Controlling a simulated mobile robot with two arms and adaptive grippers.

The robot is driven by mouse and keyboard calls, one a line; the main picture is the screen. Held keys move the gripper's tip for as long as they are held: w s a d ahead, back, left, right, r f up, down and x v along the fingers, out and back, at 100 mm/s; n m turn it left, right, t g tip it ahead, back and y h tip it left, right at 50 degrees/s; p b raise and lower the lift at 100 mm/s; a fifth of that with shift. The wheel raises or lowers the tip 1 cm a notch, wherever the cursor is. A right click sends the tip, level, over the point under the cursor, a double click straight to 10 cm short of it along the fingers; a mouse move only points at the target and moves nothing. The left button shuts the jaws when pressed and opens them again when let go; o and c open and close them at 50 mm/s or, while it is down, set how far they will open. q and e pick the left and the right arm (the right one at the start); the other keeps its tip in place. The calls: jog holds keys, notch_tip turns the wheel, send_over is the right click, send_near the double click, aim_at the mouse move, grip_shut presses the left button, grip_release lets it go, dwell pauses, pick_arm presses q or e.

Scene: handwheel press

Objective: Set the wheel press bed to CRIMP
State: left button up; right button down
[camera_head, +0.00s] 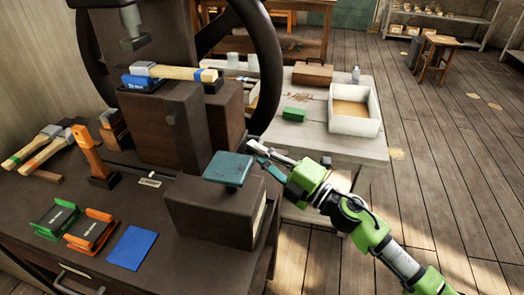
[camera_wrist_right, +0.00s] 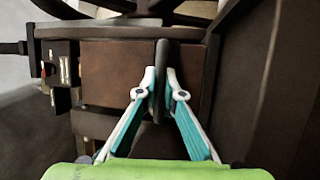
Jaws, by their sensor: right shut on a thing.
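The wheel press (camera_head: 175,125) is a dark brown machine on the bench at the left, with a grey ram (camera_head: 133,28) above its bed. The large black handwheel (camera_head: 268,60) stands behind and to the right of the press. I can read no CRIMP mark. My left gripper is not in view.
A dark box with a teal plate (camera_head: 228,168) stands at the bench's right edge, close to my gripper. Green (camera_head: 56,219) and orange (camera_head: 90,232) holders and a blue pad (camera_head: 132,248) lie in front. A white table with a tray (camera_head: 354,136) stands behind.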

jog(key=shift+r, duration=0.1)
jog(key=c, duration=2.1)
grip_release()
jog(key=shift+a, duration=0.1)
jog(key=shift+c, duration=0.2)
jog(key=shift+w+a, duration=0.15)
jog(key=shift+a, duration=0.05)
jog(key=shift+d, duration=0.1)
jog(key=shift+s+d+f, duration=0.2)
jog(key=v, duration=1.1)
jog(key=shift+d, duration=0.15)
jog(key=shift+s, duration=0.1)
